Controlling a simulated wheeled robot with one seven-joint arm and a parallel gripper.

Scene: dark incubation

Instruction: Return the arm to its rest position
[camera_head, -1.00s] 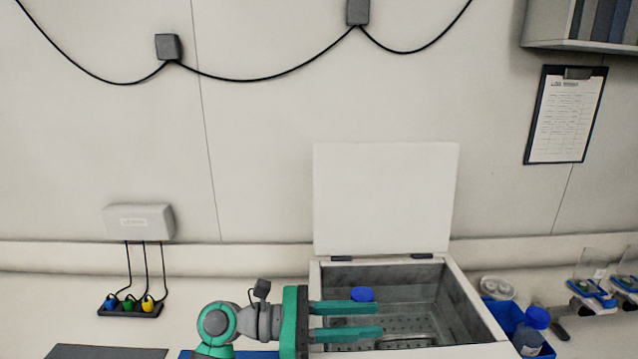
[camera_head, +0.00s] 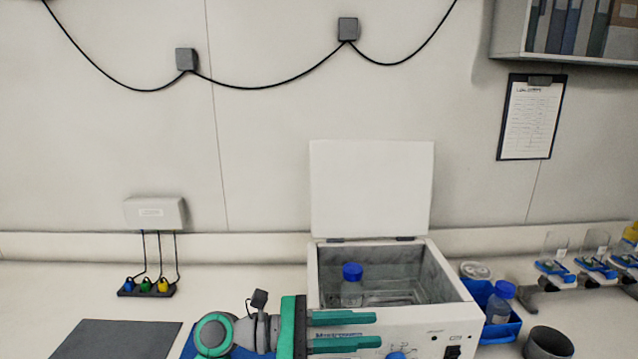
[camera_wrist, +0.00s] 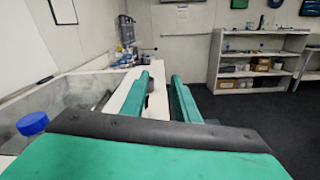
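My gripper (camera_head: 343,332) is in front of the white incubator box (camera_head: 408,331), with its two green fingers parallel, apart and pointing right. Nothing shows between the fingers in the head view or in the wrist view (camera_wrist: 162,95). The box's lid (camera_head: 371,189) stands open, upright against the wall side. A clear bottle with a blue cap (camera_head: 352,285) stands inside the box at its left. The blue cap also shows at the left edge of the wrist view (camera_wrist: 32,123). The lower part of my arm is cut off by the frame's bottom edge.
Right of the box a blue tray (camera_head: 506,330) holds another blue-capped bottle (camera_head: 500,302). A dark cup (camera_head: 548,343) stands at the front right. A grey mat (camera_head: 117,340) lies at the left. A strip with coloured plugs (camera_head: 146,289) sits behind it. The counter between is clear.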

